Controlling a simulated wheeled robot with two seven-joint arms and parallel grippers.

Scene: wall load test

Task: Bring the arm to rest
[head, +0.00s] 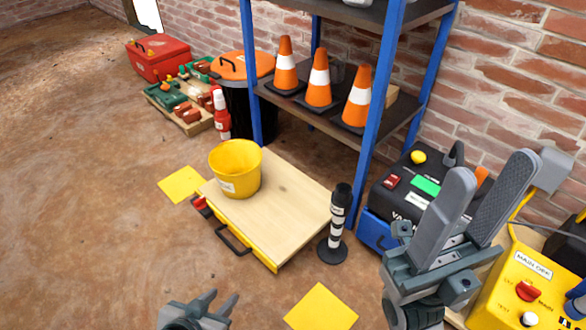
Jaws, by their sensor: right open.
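My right gripper (490,172) is raised at the right of the head view. Its two long grey fingers point up and stand apart, with nothing between them. It shows in front of the black and blue machine and the yellow box. My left gripper (208,308) shows only in part at the bottom edge, left of the middle. Its shape is cut off, so its jaws cannot be made out. No object is seen in it.
A yellow bucket (237,169) stands on a low wooden platform (290,205). A black post (336,225) stands beside it. A blue shelf (363,150) holds orange cones (318,82). A yellow box (530,275) is at right.

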